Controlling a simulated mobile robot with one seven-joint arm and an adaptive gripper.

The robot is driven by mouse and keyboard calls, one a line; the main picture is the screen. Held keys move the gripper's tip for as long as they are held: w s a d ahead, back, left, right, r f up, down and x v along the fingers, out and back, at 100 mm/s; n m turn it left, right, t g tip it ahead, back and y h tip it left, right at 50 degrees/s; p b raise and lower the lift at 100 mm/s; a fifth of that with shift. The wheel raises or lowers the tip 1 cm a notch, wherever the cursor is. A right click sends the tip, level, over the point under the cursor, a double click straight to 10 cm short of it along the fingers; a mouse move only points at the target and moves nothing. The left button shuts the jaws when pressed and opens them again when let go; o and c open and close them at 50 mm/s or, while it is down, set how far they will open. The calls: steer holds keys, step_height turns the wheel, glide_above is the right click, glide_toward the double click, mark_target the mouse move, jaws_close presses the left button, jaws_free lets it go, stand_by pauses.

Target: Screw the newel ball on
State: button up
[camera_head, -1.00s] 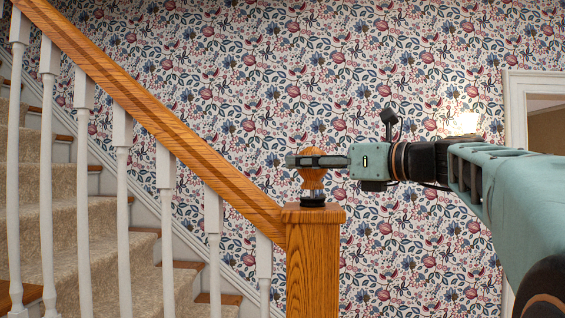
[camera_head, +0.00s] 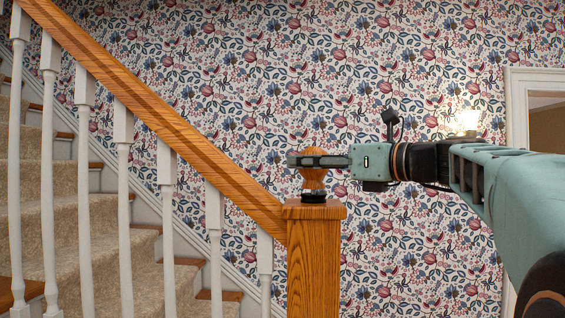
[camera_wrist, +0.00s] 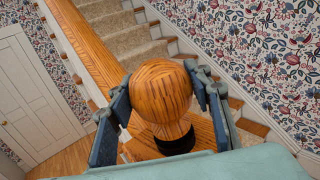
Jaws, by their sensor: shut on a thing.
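The newel ball (camera_head: 313,181) is orange-brown striped wood with a narrowed neck. It sits upright above a black collar (camera_head: 313,196) on the flat top of the oak newel post (camera_head: 313,262). My gripper (camera_head: 310,160) reaches in level from the right and is shut around the ball's middle. In the wrist view the ball (camera_wrist: 160,88) lies between the two dark fingers, one on each side. The black collar (camera_wrist: 176,143) shows below its neck, over the post's wooden top. Any thread is hidden, and I cannot tell how tightly the ball is seated.
The oak handrail (camera_head: 165,120) slopes down from upper left to the post, above white balusters (camera_head: 124,215) and carpeted stairs (camera_head: 90,235). Floral wallpaper stands behind. A lit lamp (camera_head: 468,121) and a white door frame (camera_head: 518,105) are at right. A white door (camera_wrist: 35,90) is at left in the wrist view.

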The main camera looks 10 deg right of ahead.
steer(key=shift+f, duration=0.2)
stand_by(0.8)
steer(key=o, duration=1.3)
steer(key=shift+c, duration=0.2)
steer(key=shift+s, duration=0.1)
